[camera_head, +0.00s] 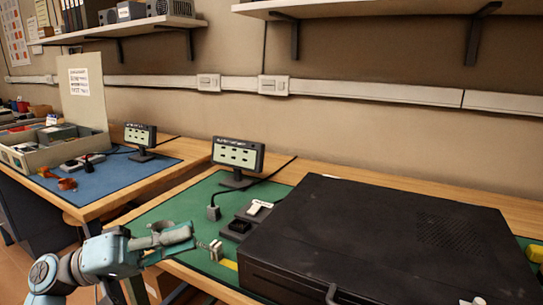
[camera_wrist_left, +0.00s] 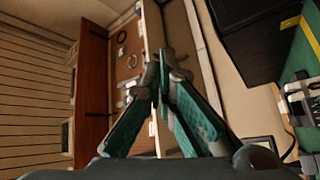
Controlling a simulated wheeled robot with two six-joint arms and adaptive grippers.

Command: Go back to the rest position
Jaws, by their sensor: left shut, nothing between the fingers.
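My left gripper (camera_head: 214,248) comes in from the lower left in the head view, over the front edge of the green mat (camera_head: 165,212). Its fingers are shut with nothing between them. In the left wrist view the closed fingertips of my left gripper (camera_wrist_left: 158,70) meet near the middle, in front of a blurred background of wall and cabinet. The gripper is just left of a large black case (camera_head: 390,240), and I cannot tell whether they touch.
A small display (camera_head: 238,155) stands on the green mat, with a dark block (camera_head: 240,226) in front of it. Another workbench with a blue mat (camera_head: 120,175) and a parts tray (camera_head: 50,150) is at left. Shelves (camera_head: 130,28) hang above. The black case fills the right side.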

